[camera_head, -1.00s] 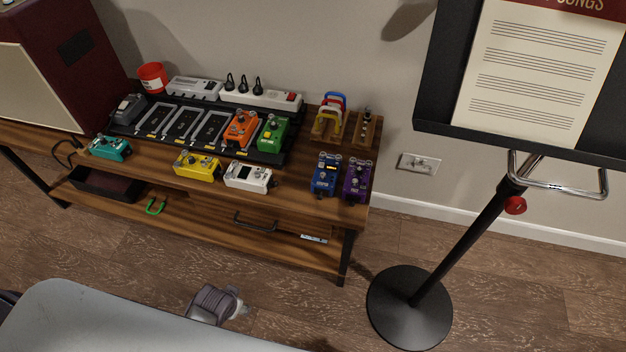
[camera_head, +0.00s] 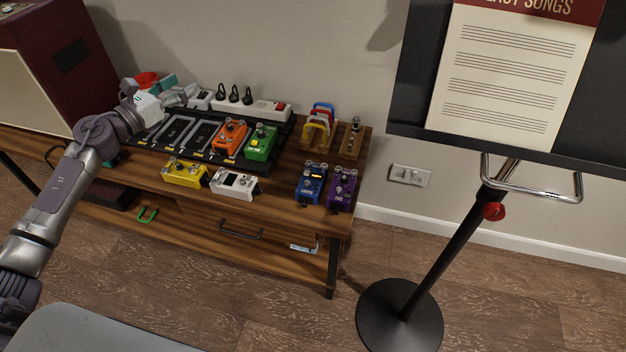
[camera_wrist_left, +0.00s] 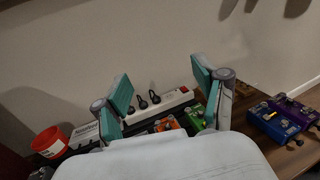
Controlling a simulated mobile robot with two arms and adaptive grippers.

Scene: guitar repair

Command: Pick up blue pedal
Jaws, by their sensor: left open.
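The blue pedal (camera_head: 310,184) stands near the right end of the wooden table, just left of the purple pedal (camera_head: 342,188). It also shows at the right of the left wrist view (camera_wrist_left: 274,123), outside the space between the fingers. My left gripper (camera_head: 176,86) is over the left part of the pedalboard, well to the left of the blue pedal. In the left wrist view its teal-padded fingers (camera_wrist_left: 162,95) are spread apart with nothing held between them. My right gripper is not in view.
The pedalboard (camera_head: 285,135) holds an orange pedal (camera_head: 230,136) and a green pedal (camera_head: 261,143). Yellow (camera_head: 185,173) and white (camera_head: 234,183) pedals stand at the front edge. A cable holder (camera_head: 318,125) is behind the blue pedal. A music stand (camera_head: 410,290) is at the right.

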